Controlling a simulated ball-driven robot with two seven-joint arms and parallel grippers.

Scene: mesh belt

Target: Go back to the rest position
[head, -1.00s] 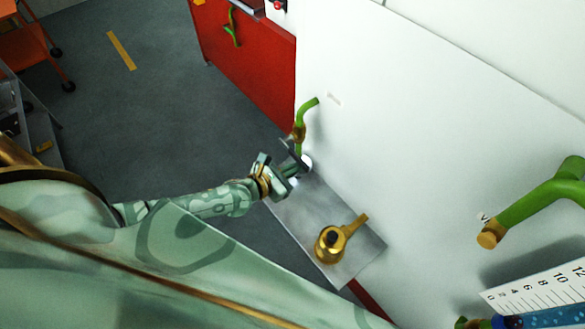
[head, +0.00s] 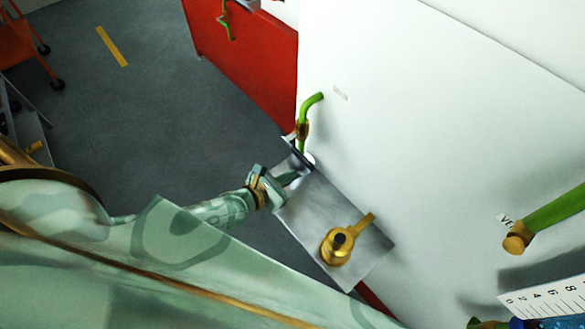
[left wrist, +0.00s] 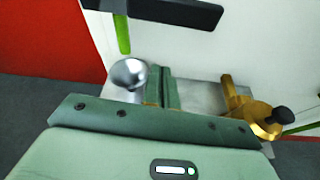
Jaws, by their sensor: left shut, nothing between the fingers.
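My left gripper (head: 298,174) is in the middle of the head view, just below a green pipe (head: 311,105) with a brass fitting and a dark lever (head: 298,152). In the left wrist view its fingers (left wrist: 161,84) are together with nothing between them. A silver rounded piece (left wrist: 129,74) shows just left of the fingers, and a black bar (left wrist: 173,12) beyond them. I cannot tell whether the gripper touches the plate or the lever. My right gripper is not in view.
A grey metal plate (head: 312,222) juts from the white wall (head: 420,150). A brass valve (head: 338,245) with a handle sits on it. A red panel (head: 255,60) stands behind. Another green pipe (head: 550,212) and a white scale (head: 550,300) are at right.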

